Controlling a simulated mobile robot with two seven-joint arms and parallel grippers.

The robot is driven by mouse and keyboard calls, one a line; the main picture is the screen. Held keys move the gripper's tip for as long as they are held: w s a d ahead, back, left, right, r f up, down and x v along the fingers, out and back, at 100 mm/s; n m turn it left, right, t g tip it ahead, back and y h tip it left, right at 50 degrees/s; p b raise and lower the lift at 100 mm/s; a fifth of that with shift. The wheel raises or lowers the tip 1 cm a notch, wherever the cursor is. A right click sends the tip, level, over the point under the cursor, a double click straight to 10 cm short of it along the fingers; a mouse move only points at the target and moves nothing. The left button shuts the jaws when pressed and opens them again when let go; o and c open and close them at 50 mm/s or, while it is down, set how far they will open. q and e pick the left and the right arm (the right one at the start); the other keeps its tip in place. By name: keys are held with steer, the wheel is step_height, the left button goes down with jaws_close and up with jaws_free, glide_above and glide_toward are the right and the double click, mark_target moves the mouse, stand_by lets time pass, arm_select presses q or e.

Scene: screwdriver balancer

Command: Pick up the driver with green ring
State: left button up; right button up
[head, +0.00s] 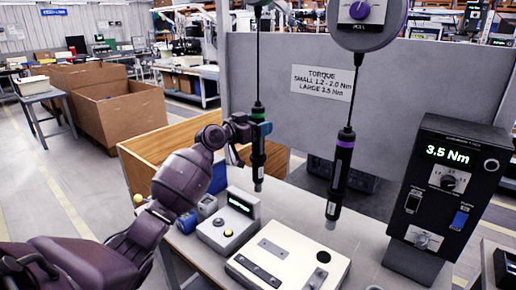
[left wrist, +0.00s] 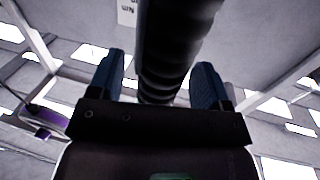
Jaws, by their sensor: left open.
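The driver with the green ring (head: 258,165) is black and hangs upright from a cable, with the green band near its top. My left gripper (head: 259,128) is at the driver's upper body, just below the green band. In the left wrist view the black ribbed driver body (left wrist: 172,55) runs between the two blue fingers of the open left gripper (left wrist: 155,85). Gaps show on both sides, so the fingers do not look closed on it. A second driver with a purple ring (head: 340,170) hangs to the right. My right gripper is not in view.
Below the drivers, a workbench holds a white fixture plate (head: 288,262) and a small grey box with a green display (head: 229,222). A black torque unit reading 3.5 Nm (head: 442,190) stands at right. A grey panel with a torque sign (head: 323,82) rises behind.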

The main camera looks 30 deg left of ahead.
arm_select(q)
steer(key=shift+x, duration=1.1)
jaws_close()
